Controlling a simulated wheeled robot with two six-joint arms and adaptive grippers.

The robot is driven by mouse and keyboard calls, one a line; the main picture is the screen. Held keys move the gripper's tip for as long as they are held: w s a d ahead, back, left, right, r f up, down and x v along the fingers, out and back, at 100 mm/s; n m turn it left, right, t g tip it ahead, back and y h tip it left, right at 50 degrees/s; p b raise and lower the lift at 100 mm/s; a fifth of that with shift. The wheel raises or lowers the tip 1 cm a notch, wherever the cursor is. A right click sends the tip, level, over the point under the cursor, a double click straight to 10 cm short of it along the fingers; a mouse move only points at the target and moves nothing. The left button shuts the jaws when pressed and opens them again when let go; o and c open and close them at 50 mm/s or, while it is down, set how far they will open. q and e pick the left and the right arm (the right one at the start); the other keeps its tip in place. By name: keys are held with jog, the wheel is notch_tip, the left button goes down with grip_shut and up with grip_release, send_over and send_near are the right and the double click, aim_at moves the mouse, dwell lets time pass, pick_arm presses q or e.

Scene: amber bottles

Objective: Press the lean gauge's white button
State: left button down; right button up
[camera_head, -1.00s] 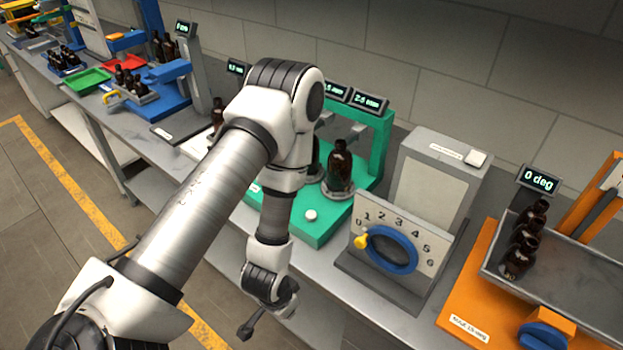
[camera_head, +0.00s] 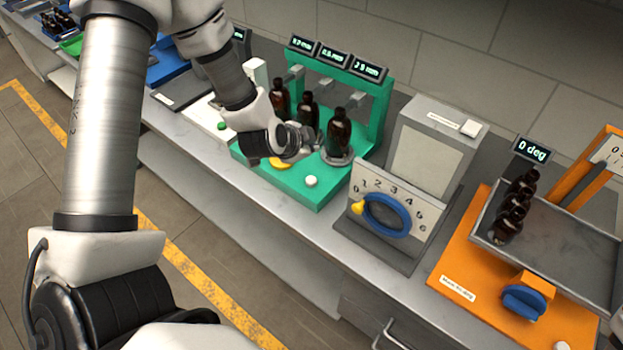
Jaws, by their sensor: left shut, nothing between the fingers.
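The green gauge stand (camera_head: 375,112), which I take for the lean gauge, stands mid-bench with three lit mm displays (camera_head: 335,57) on top. Several amber bottles stand in it, the right one (camera_head: 338,133) on a round metal seat. Its white button (camera_head: 311,181) sits on the front right of the green base, uncovered. My left gripper (camera_head: 306,146) is shut and empty, over the green base, up and left of the button and apart from it. It partly hides the base and lower bottles. My right gripper is not in view.
A grey box with a blue dial (camera_head: 390,220) stands right of the stand. Further right is an orange tilt table (camera_head: 452,262) with amber bottles and a "0 deg" display. A yellow part (camera_head: 280,163) lies by my gripper. The bench front edge is clear.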

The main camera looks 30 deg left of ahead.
pick_arm(q)
jog(key=b, duration=0.7)
send_over(310, 181)
notch_tip(310, 181, down, 8)
jog(key=shift+d+r, duration=0.1)
jog(key=shift+r, duration=0.1)
jog(key=shift+f+b, duration=0.45)
jog(key=shift+f, duration=0.05)
jog(key=shift+f, duration=0.1)
jog(key=shift+f, duration=0.35)
jog(key=shift+s+f+b, duration=0.1)
jog(key=shift+f+b, duration=0.3)
jog(key=shift+f, duration=0.05)
dwell(0.8)
jog(key=shift+r+p, duration=0.9)
jog(key=shift+p, duration=0.15)
jog(key=shift+r, duration=0.1)
